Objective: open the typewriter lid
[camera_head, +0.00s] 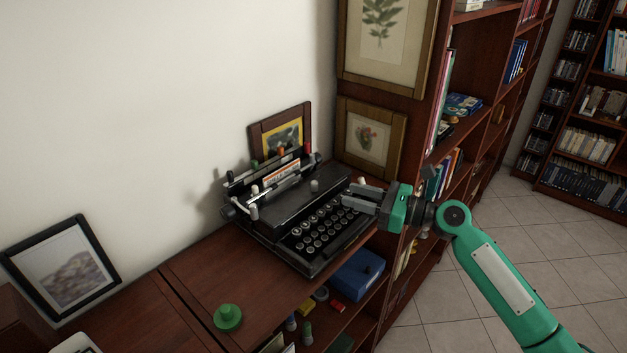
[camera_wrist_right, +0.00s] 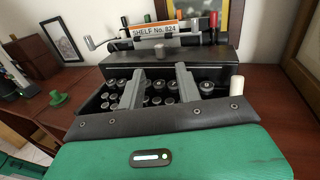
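The black typewriter (camera_head: 285,225) stands on the wooden desktop, its round keys facing the front. Its dark lid (camera_head: 295,202) lies behind the keys, looks closed, and bears a small grey knob (camera_head: 314,186). My right gripper (camera_head: 350,200) is over the right part of the keyboard, in front of the lid. In the wrist view its two grey fingers (camera_wrist_right: 157,85) are apart, with keys showing between them. The lid (camera_wrist_right: 200,63) and its knob (camera_wrist_right: 159,85) show just beyond, with the knob in line with the gap. I cannot tell any contact. My left gripper is not seen.
A card reading "SHELF No. 824" (camera_wrist_right: 155,29) stands on the carriage. A white peg (camera_head: 361,181) is right of the typewriter. Framed pictures (camera_head: 370,140) stand behind. A green knob-like object (camera_head: 228,317) sits on the desk at front left, with bare wood around it.

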